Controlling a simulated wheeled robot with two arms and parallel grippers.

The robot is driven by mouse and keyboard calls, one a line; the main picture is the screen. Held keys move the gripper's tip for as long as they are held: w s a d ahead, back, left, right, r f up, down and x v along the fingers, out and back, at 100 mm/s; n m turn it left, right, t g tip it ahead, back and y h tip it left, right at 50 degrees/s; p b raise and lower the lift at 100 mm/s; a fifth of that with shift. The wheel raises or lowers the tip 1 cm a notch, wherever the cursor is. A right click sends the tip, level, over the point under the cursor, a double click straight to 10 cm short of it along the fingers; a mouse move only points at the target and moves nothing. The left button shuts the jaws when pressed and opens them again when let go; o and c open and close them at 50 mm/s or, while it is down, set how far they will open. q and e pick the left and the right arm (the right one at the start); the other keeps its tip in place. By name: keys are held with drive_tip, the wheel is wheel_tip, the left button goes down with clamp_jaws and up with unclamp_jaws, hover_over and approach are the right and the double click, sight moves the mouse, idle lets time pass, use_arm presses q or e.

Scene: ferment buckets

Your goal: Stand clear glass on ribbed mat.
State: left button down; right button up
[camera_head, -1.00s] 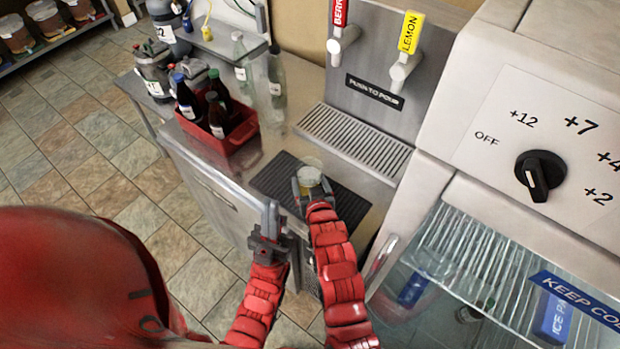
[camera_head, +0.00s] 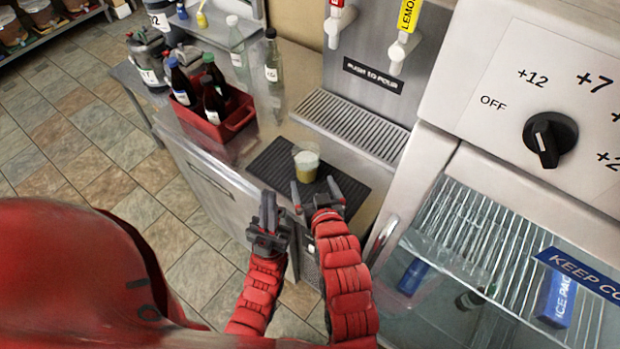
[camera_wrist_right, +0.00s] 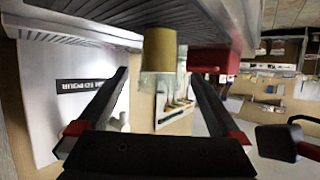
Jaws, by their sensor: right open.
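The clear glass (camera_head: 306,163) stands upright on the dark ribbed mat (camera_head: 268,160), holding a yellowish drink with a pale layer on top. My right gripper (camera_head: 315,190) is open and empty on the near side of the glass, apart from it. In the right wrist view, which is upside down, the glass (camera_wrist_right: 159,50) shows beyond the open fingers (camera_wrist_right: 157,105). My left gripper (camera_head: 268,208) is in front of the counter's near edge, its fingers together with nothing seen between them.
A red crate of bottles (camera_head: 238,122) stands left of the mat. Clear bottles (camera_head: 273,70) stand behind it. The drip tray (camera_head: 350,125) and taps (camera_head: 398,52) are behind the mat. A cooler with a dial (camera_head: 550,138) and glass front is at right.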

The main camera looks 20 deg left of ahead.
drive_tip(key=shift+b+v, duration=0.3)
drive_tip(key=shift+v, duration=1.45)
